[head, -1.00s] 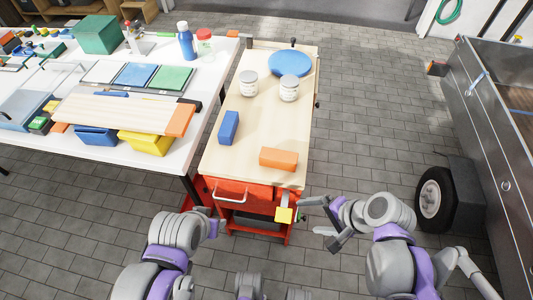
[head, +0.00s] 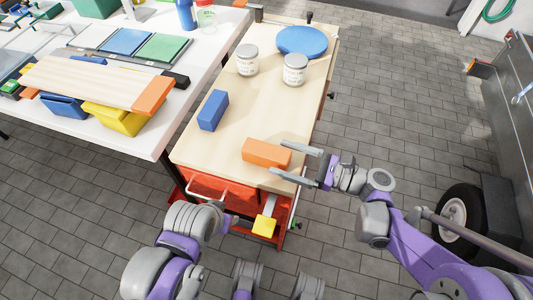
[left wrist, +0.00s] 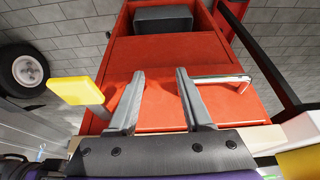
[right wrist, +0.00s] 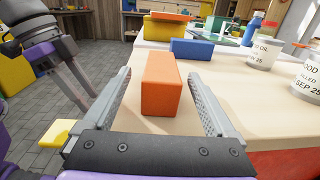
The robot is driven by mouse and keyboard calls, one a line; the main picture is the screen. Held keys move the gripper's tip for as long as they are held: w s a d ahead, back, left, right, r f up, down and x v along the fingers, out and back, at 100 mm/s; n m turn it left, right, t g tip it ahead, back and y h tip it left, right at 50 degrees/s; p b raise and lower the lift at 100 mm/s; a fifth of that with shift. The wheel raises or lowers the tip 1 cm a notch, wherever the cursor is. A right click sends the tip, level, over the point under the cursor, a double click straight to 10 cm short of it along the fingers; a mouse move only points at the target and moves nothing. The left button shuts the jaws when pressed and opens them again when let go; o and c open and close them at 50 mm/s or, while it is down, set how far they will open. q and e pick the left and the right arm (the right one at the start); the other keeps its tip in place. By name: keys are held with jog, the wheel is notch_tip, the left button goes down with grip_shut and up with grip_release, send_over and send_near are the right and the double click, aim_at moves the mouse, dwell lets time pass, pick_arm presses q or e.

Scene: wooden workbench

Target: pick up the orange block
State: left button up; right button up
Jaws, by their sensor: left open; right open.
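The orange block (head: 266,152) lies near the front right edge of the wooden workbench top (head: 235,125). My right gripper (head: 296,160) is open at the block's right end, with one finger on the far side and one on the near side. In the right wrist view the orange block (right wrist: 161,84) stands between the two open fingers (right wrist: 163,92), with a gap on each side. My left gripper (left wrist: 158,75) is open and empty, low in front of the red cabinet (left wrist: 170,60) under the bench top.
A blue block (head: 213,110) lies left of the orange one. Two white cans (head: 247,60) and a blue disc (head: 302,41) are farther back. A white table (head: 140,125) holding boards and bins adjoins on the left.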

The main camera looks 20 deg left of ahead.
aim_at(267, 150)
jog(key=a, duration=0.5)
jog(key=shift+w+a+b, duration=0.15)
jog(key=shift+w+b, duration=0.2)
grip_shut()
